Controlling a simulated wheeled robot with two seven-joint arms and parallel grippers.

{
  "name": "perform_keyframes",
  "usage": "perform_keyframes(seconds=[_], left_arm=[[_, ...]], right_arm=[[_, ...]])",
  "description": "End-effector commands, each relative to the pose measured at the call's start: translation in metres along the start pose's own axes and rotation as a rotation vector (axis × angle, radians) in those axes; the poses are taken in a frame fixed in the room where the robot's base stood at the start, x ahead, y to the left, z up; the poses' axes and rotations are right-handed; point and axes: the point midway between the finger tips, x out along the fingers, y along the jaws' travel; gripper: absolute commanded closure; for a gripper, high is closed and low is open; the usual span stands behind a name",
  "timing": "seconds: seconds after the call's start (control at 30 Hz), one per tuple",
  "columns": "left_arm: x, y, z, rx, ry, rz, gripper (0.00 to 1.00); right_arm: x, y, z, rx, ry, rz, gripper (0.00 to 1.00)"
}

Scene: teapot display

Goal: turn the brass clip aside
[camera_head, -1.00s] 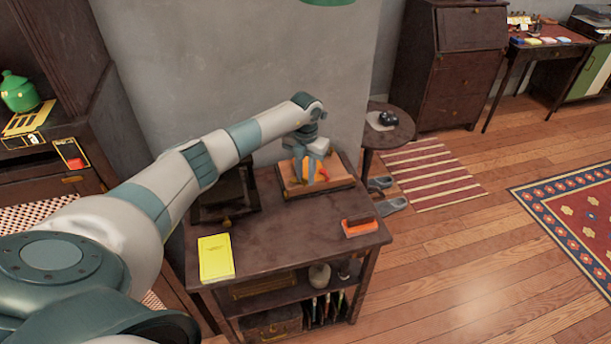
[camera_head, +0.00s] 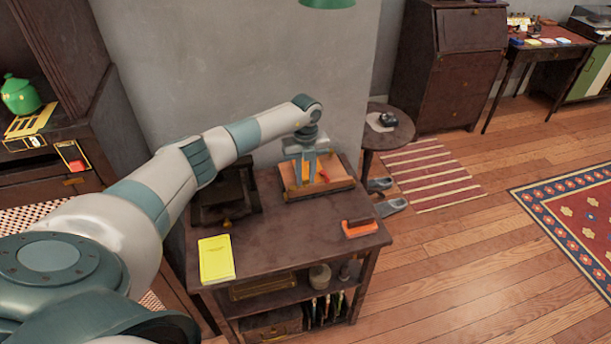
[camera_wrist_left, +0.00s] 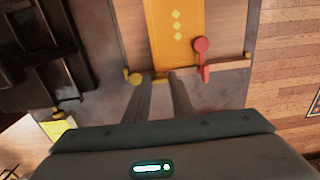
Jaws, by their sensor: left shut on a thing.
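A wooden board (camera_head: 338,184) with an orange panel (camera_wrist_left: 176,18) bearing yellow diamonds lies at the back right of the dark table. The brass clip (camera_wrist_left: 135,79) shows in the left wrist view as a round brass knob at the board's near edge, left of the fingers. The rest of the clip is hard to make out. My left gripper (camera_head: 305,182) points down at the board. In the left wrist view its fingertips (camera_wrist_left: 165,75) are close together at that edge, shut on the clip's part there. A red clip (camera_wrist_left: 201,45) with a round knob stands to the right.
A dark stand (camera_head: 226,192) is left of the board. A yellow booklet (camera_head: 216,258) and an orange-red block (camera_head: 359,228) lie on the dark table (camera_head: 290,238), with clear top between them. A small round table (camera_head: 398,130) stands beyond, at the right.

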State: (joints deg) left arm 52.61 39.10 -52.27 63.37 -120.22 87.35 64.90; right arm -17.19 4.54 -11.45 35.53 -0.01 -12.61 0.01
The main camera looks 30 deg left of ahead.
Motion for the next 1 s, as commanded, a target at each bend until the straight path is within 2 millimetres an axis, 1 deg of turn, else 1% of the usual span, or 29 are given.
perform_keyframes(seconds=[0.47, 0.5, 0.53, 0.57, 0.87, 1.0], left_arm=[[-0.0012, 0.0, 0.0012, -0.018, -0.002, -0.001, 1.0], [-0.0012, -0.0001, 0.0012, -0.018, -0.002, -0.001, 0.69], [-0.0012, -0.0001, 0.0012, -0.018, -0.002, -0.001, 0.61], [-0.0011, 0.0, 0.0011, -0.018, -0.002, -0.001, 0.59], [-0.0008, -0.0001, 0.0005, -0.016, -0.001, -0.001, 0.59], [-0.0049, -0.0004, 0.0008, -0.016, -0.001, -0.002, 0.59]], right_arm=[[-0.0004, -0.0001, 0.0001, 0.0, 0.0, 0.0, 0.64], [-0.0004, -0.0001, 0.0001, 0.0, 0.0, 0.0, 0.64], [-0.0004, -0.0001, 0.0001, 0.0, 0.0, 0.0, 0.64], [-0.0004, -0.0001, 0.0001, 0.0, 0.0, 0.0, 0.64], [-0.0001, -0.0001, 0.0001, 0.0, 0.0, 0.0, 0.64], [0.0013, -0.0001, 0.0003, 0.0, 0.0, 0.0, 0.64]])
